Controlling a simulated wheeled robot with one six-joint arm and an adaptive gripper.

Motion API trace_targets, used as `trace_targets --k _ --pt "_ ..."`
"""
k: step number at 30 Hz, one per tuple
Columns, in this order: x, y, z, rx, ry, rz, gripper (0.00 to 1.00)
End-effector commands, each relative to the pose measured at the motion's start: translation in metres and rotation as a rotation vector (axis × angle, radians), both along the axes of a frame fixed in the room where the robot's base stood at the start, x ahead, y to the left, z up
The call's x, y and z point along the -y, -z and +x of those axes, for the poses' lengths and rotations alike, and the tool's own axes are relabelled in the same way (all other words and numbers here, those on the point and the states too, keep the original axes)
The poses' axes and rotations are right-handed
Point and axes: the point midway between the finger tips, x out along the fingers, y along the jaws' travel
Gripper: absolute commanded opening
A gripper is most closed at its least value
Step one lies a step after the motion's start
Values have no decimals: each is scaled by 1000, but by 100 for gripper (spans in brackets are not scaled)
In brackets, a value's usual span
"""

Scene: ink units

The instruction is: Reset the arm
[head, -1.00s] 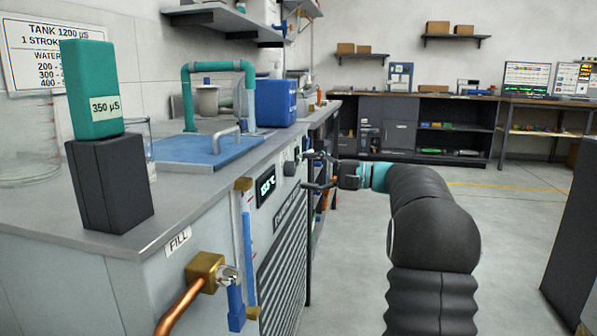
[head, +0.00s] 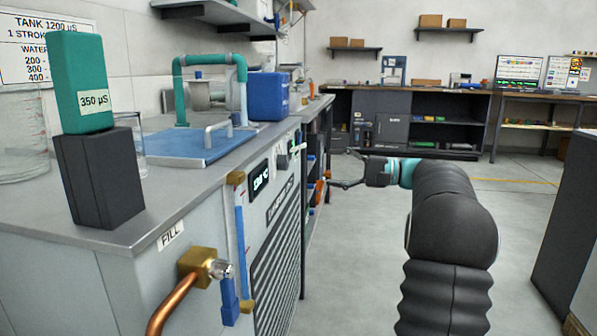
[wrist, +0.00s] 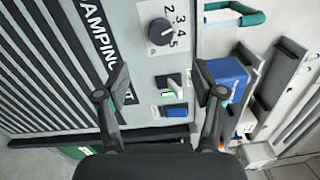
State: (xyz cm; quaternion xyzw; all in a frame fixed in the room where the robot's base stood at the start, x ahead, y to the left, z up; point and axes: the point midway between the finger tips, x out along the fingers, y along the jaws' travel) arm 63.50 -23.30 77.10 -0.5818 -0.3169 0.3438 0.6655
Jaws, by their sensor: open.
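My gripper (head: 350,169) is open and empty. In the head view it reaches left from my arm, over the floor just right of the counter unit's front panel (head: 287,215). In the wrist view my gripper (wrist: 165,85) has its two fingers spread wide. Between and beyond the fingers is the panel with a numbered dial (wrist: 161,31), a small light switch (wrist: 176,90) and a blue button (wrist: 176,111). The fingers appear apart from these controls.
On the counter, a teal 350 µS block (head: 80,83) stands on a dark block (head: 98,178). A blue container (head: 268,96) and a blue lid (head: 188,147) lie farther back. A copper pipe (head: 172,305) juts out front.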

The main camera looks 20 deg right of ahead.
Motion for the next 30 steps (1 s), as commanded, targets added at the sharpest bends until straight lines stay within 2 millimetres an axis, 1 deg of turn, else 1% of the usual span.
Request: trace_targets --k 5,7,8,11,12,14,15,17,18,20,21,25,30 --pt "1 1 2 -6 11 2 68" --pt "5 9 7 -36 40 -22 68" --pt "7 17 10 -62 55 -36 68" --pt "11 58 12 -170 93 -85 68" --pt "13 77 11 -220 107 -107 68" --pt "13 105 4 -299 128 -156 68" --pt "11 121 -3 -352 140 -196 68" --pt "3 139 -16 -420 150 -263 68" --pt "-5 149 -25 -462 152 -314 68" --pt "-19 162 -42 -519 148 -401 68" --pt "-29 169 -55 -550 143 -461 68" --pt "-61 180 -96 -615 113 -662 68" --pt "-97 183 -152 -628 60 -920 68"
